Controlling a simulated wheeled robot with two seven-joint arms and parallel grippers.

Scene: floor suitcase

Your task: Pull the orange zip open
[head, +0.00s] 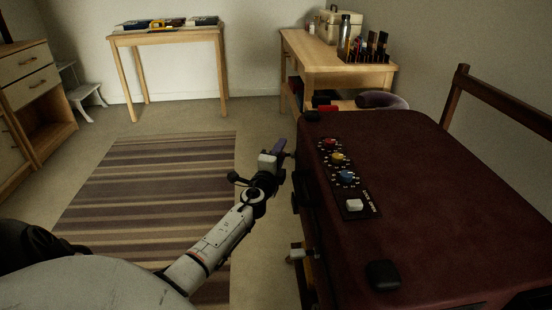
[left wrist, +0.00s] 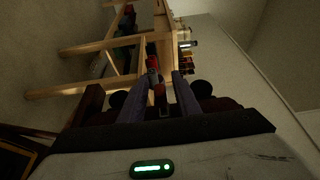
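The dark red suitcase (head: 440,190) stands upright at the right of the head view. My left gripper (head: 283,147) is at its left side, near the far end. In the left wrist view the two fingers of my left gripper (left wrist: 162,76) stand apart. A small red piece (left wrist: 160,96) shows in the gap between them; I cannot tell whether it is on the suitcase or behind. I cannot make out an orange zip for certain; the suitcase's left side is steep and dark. My right gripper is not in view.
A dial panel (head: 345,175) is on the suitcase top. A wooden desk (head: 330,55) with bottles stands behind it, and a small table (head: 170,38) at the back. A wooden rail (head: 500,97) is at right.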

